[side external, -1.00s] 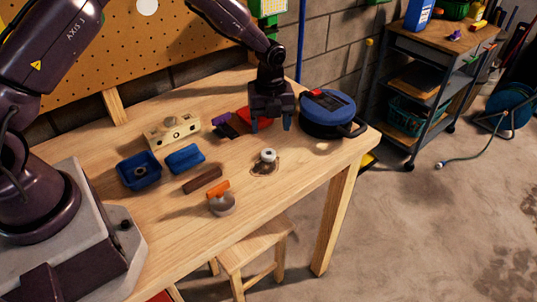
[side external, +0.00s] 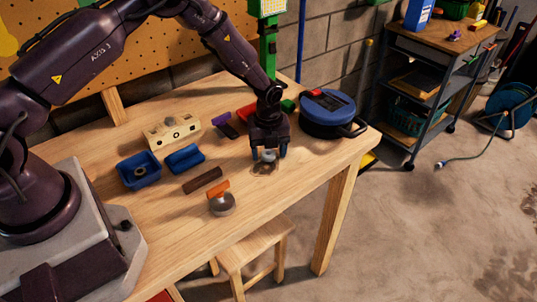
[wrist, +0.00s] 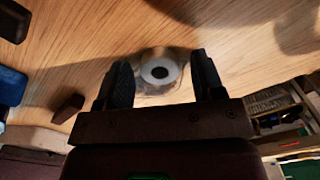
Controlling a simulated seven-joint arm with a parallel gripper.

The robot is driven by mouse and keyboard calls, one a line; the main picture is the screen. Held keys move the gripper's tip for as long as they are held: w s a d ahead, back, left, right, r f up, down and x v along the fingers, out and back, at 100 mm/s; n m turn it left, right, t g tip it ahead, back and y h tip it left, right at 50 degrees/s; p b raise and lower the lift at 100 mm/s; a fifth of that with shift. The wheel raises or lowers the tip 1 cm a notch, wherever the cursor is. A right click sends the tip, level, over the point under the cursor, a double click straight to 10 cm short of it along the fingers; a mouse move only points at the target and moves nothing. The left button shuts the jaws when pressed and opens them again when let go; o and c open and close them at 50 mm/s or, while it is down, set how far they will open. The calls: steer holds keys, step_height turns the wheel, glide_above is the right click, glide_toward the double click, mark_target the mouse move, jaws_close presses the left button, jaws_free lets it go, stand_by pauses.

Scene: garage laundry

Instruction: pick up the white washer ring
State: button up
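The white washer ring (wrist: 160,72) lies between the two fingers of my gripper in the wrist view, with a dark hole at its centre. In the side external view the white washer ring (side external: 268,155) shows partly between the fingers, low over the wooden table (side external: 310,165). My gripper (side external: 269,154) points down around it. In the wrist view my gripper (wrist: 162,75) has its fingers apart, with a gap on each side of the ring. A greyish patch shows under the ring; its nature is unclear.
A blue bin (side external: 139,171), a blue block (side external: 185,158) and a wooden block (side external: 172,132) stand further left. A blue round case (side external: 328,114) is at the right.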

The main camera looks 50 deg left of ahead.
steer(key=c, duration=0.8)
steer(key=shift+c, duration=0.2)
